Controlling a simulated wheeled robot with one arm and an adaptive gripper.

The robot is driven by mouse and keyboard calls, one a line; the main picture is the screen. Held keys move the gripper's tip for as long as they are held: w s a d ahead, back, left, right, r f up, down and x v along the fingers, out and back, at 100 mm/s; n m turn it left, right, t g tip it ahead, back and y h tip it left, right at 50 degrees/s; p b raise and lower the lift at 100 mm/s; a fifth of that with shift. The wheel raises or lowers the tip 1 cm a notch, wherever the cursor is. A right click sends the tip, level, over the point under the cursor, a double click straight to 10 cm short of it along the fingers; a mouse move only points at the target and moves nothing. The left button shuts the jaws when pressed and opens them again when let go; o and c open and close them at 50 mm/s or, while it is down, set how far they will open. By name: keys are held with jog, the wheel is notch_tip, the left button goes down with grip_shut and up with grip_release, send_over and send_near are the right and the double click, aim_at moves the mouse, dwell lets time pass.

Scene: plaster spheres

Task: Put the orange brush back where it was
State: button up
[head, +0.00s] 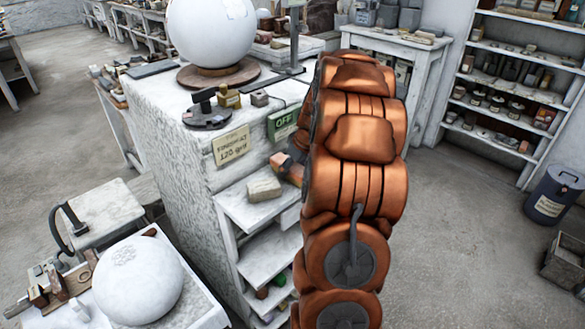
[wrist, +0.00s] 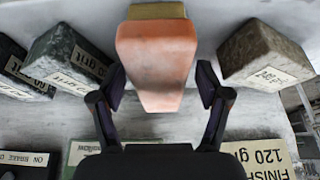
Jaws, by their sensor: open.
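The orange brush (wrist: 155,62) is in the upper middle of the wrist view, a tapered orange block with a tan strip at its far end. My gripper (wrist: 161,88) is open. Its two dark fingers stand to either side of the brush's near end, with a visible gap on each side. A small orange piece, likely the brush (head: 280,161), shows in the head view at the shelf front, next to my arm. My arm largely hides the gripper there. I cannot tell whether the brush rests fully on the shelf.
Grit-labelled blocks flank the brush: a dark grey one (wrist: 68,62) left and a brownish one (wrist: 265,55) right. A pale block (head: 264,187) lies on the white shelf (head: 245,212). Above stands a plaster sphere (head: 212,30); another sphere (head: 138,280) is at lower left.

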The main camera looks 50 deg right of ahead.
jog(key=b+v, duration=0.3)
jog(key=v, duration=0.8)
jog(key=shift+r+b, duration=0.3)
jog(key=shift+r, duration=0.1)
jog(key=s+a+f+g+y, duration=0.1)
jog(key=s+a+g, duration=0.15)
jog(key=a, duration=1.05)
jog(key=s+a+f+g, duration=0.1)
jog(key=s+a, duration=0.2)
jog(key=a, duration=1)
jog(key=s+a+f+g, duration=0.1)
jog(key=s+a, duration=0.4)
jog(key=s, duration=0.5)
jog(key=s+a+f+g+h, duration=0.1)
jog(key=s+a+f, duration=0.3)
jog(key=s, duration=0.5)
jog(key=shift+s+a+f+g, duration=0.3)
jog(key=shift+s+a+g, duration=0.15)
jog(key=shift+a, duration=0.8)
